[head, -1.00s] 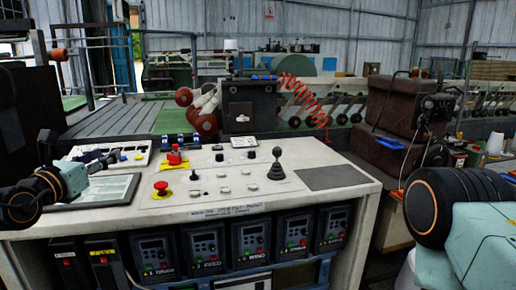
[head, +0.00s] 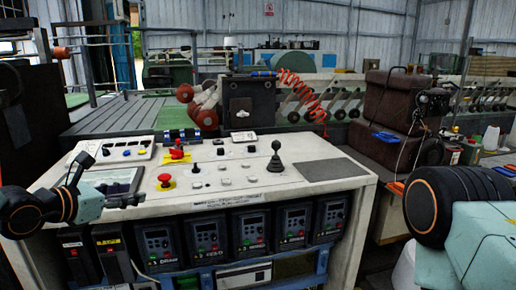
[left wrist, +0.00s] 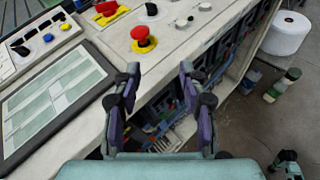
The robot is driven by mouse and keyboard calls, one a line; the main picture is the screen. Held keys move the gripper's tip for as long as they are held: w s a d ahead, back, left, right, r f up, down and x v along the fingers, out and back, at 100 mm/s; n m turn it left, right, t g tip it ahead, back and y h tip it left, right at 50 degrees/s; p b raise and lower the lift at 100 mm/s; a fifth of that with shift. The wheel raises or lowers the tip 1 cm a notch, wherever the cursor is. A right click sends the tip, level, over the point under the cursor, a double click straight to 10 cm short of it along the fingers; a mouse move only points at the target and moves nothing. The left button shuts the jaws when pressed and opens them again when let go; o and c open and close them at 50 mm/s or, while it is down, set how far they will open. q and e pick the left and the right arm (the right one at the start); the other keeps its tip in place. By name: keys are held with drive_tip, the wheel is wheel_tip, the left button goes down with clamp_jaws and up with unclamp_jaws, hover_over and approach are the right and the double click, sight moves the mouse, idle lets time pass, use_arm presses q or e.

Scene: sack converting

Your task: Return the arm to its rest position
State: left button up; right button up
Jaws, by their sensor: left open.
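My left arm comes in at the left of the head view, its gripper (head: 126,200) in front of the control desk (head: 216,205), near the front left edge. In the left wrist view the gripper (left wrist: 160,100) has its two fingers wide apart, with nothing between them. Beyond the fingers are the desk's front edge and the drive units below it. I cannot tell whether any part touches the desk. Of my right arm, only a black joint and teal link show at the right of the head view; its gripper is out of frame.
The desk top bears a red emergency button (head: 166,181), a black joystick (head: 275,160) and a flat display (left wrist: 50,95) left of my gripper. A white roll (left wrist: 286,33) and a bottle (left wrist: 283,85) stand right of the desk, with grey floor nearby.

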use_arm(q)
drive_tip(key=s+f+m+g+y+b, duration=0.2)
drive_tip(key=s+f+m+g+y, duration=0.25)
drive_tip(key=s+f+m, duration=0.85)
drive_tip(key=s+f+m+g+y+b, duration=0.3)
drive_tip(key=s+f+m+g, duration=0.25)
drive_tip(key=s+f, duration=0.85)
drive_tip(key=s+d+f+m+g+h+b, duration=0.1)
drive_tip(key=s+d+f+m+b, duration=0.1)
drive_tip(key=s+f+m, duration=0.3)
drive_tip(key=s+d+f+m+g+h+b, duration=0.1)
drive_tip(key=s+d+f+m+b, duration=0.2)
drive_tip(key=s+f, duration=0.7)
wheel_tip(320, 180, down, 3)
drive_tip(key=shift+d+f+m+g, duration=0.1)
drive_tip(key=shift+d+m+g, duration=0.3)
drive_tip(key=shift+d+m, duration=0.7)
drive_tip(key=shift+w, duration=0.15)
